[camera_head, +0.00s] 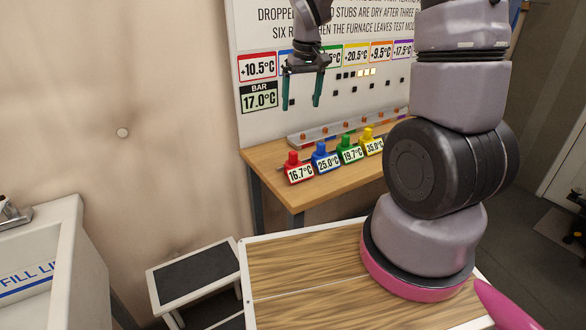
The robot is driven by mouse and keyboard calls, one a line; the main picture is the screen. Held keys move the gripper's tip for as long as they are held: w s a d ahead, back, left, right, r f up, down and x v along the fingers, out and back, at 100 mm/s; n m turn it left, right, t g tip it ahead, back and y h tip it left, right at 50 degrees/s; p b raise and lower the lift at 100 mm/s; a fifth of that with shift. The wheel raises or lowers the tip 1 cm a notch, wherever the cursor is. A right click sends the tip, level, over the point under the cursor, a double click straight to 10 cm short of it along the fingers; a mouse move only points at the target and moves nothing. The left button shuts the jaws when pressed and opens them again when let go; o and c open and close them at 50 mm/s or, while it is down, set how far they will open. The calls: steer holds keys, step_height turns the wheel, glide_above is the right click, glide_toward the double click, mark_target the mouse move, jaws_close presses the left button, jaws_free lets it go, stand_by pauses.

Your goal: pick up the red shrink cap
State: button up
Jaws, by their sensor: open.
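The red shrink cap (292,158) is at the left end of a row of coloured caps, on a red piece labelled 16.7°C, near the front edge of the wooden bench. My gripper (301,104) hangs above and behind it in the picture, in front of the wall board. Its two greenish fingers point down, apart and empty. The gripper does not touch the cap.
Blue (323,149), green (347,141) and yellow (368,135) capped pieces stand to the right along the bench (270,160). A grey rail (335,129) with small orange parts lies behind them. A step stool (195,270) and a white basin (45,260) are at the left.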

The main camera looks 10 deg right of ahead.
steer(key=n+g, duration=0.1)
steer(key=n, duration=0.1)
glide_above(294, 164)
steer(key=f, duration=0.9)
steer(key=shift+w+d+f, duration=0.15)
steer(key=shift+w+f, duration=0.1)
steer(key=shift+f, duration=0.05)
steer(key=shift+g, duration=0.3)
steer(key=f, duration=0.7)
steer(key=shift+w+a+f, duration=0.1)
steer(key=shift+a, duration=0.1)
steer(key=shift+d+f, duration=0.15)
steer(key=shift+f, duration=2.7)
steer(key=c, duration=1.4)
